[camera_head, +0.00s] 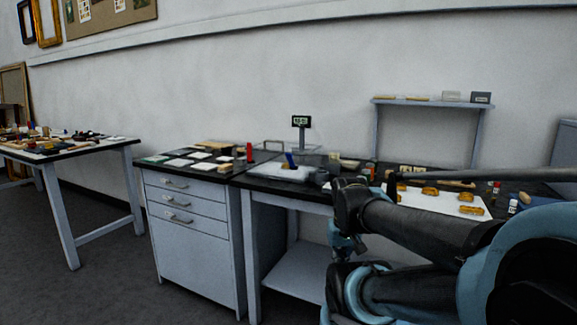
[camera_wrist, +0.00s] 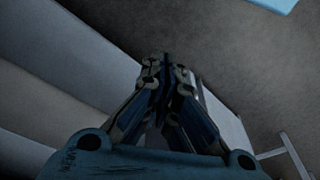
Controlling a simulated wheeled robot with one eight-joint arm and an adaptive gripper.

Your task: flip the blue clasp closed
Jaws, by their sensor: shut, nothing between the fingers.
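The blue clasp (camera_head: 290,159) is a small blue flap in the head view. It stands tilted up at the edge of a pale, box-like piece (camera_head: 288,173) on the dark bench top. Fine detail of its hinge is too small to tell. My gripper (camera_wrist: 163,60) is shut and empty in the wrist view, with its fingertips together. My arm's end hangs in front of the bench, right of the clasp and apart from it. The clasp does not show in the wrist view.
The dark-topped bench (camera_head: 265,181) carries a small display on a stand (camera_head: 301,121) behind the clasp. A white board with gilt pieces (camera_head: 440,202) lies to the right, partly behind my arm. A drawer cabinet (camera_head: 195,235) stands left. Open floor (camera_head: 110,285) lies in front.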

